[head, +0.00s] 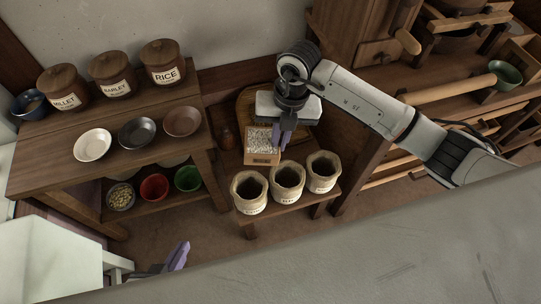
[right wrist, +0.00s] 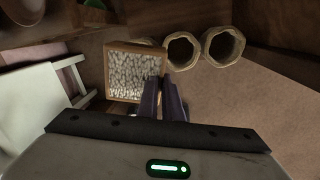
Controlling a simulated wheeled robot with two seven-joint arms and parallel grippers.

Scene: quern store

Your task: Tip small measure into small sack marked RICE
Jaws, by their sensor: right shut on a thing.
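The small measure is a square wooden box (head: 262,158) full of pale grains, held roughly level behind the sacks. My right gripper (head: 279,142) is shut on its right side. In the right wrist view the measure (right wrist: 107,78) is left of the purple fingers (right wrist: 163,97). Three small sacks stand open in a row: a left sack (head: 249,204), a middle sack (head: 287,190) and a right sack (head: 322,182). Their labels are too small to read surely. Two sack mouths show clearly in the right wrist view. My left gripper (head: 178,258) is low at left, its opening unclear.
The sacks stand on a low wooden bench (head: 285,210). At left, a table (head: 60,150) bears lidded jars marked MILLET, BARLEY and RICE (head: 163,66), with several bowls. A wooden frame with a long bar (head: 455,91) stands at right. Floor in front of the bench is clear.

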